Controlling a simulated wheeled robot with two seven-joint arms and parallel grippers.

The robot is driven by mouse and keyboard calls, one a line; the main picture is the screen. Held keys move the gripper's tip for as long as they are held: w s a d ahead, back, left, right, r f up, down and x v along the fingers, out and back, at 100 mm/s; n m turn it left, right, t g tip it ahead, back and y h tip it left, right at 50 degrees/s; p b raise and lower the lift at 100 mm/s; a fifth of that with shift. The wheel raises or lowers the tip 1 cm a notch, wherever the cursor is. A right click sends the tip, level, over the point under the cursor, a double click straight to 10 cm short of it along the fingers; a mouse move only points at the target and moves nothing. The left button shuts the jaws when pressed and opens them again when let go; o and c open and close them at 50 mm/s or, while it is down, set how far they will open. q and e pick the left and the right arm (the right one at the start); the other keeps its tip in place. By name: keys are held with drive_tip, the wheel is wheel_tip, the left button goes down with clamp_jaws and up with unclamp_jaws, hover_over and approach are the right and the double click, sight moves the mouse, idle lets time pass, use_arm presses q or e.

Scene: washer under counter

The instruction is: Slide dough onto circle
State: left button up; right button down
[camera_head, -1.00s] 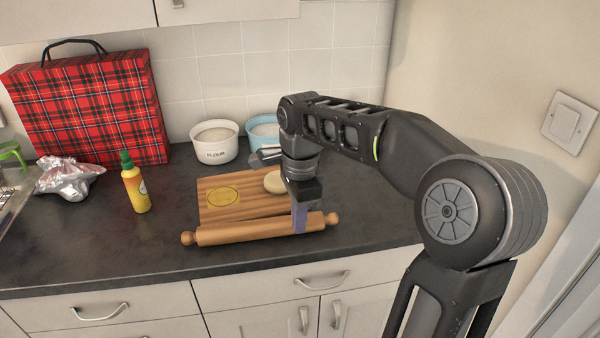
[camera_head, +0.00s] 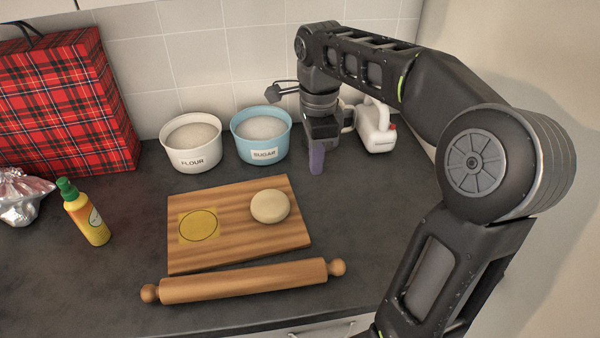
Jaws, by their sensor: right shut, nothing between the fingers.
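A round pale dough (camera_head: 270,206) lies on the right part of a wooden board (camera_head: 240,243). A yellow patch with a dark circle outline (camera_head: 199,225) is on the left part of the same board. The dough is apart from the circle, to its right. My right gripper (camera_head: 316,172) points down over the counter, behind and to the right of the dough, beside the sugar bowl. Its purple fingers are shut and hold nothing. My left gripper is not in view.
A rolling pin (camera_head: 245,281) lies along the board's front edge. A flour bowl (camera_head: 191,143) and a sugar bowl (camera_head: 261,136) stand behind the board. A yellow bottle (camera_head: 86,213) stands left. The counter right of the board is clear.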

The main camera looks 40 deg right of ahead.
sight(297, 204)
drive_tip(key=shift+r, duration=0.1)
idle(0.3)
wheel_tip(297, 204, down, 9)
drive_tip(key=shift+f+p, duration=0.2)
drive_tip(key=shift+p, duration=0.2)
drive_tip(key=a, duration=0.1)
drive_tip(key=w, duration=0.1)
drive_tip(key=a+p, duration=0.1)
drive_tip(key=shift+w+a+f, duration=0.2)
drive_tip(key=shift+w+a, duration=0.05)
drive_tip(key=shift+a, duration=0.1)
drive_tip(key=shift+w+a+f, duration=0.1)
drive_tip(key=shift+w+a, duration=0.1)
drive_tip(key=shift+a, duration=0.2)
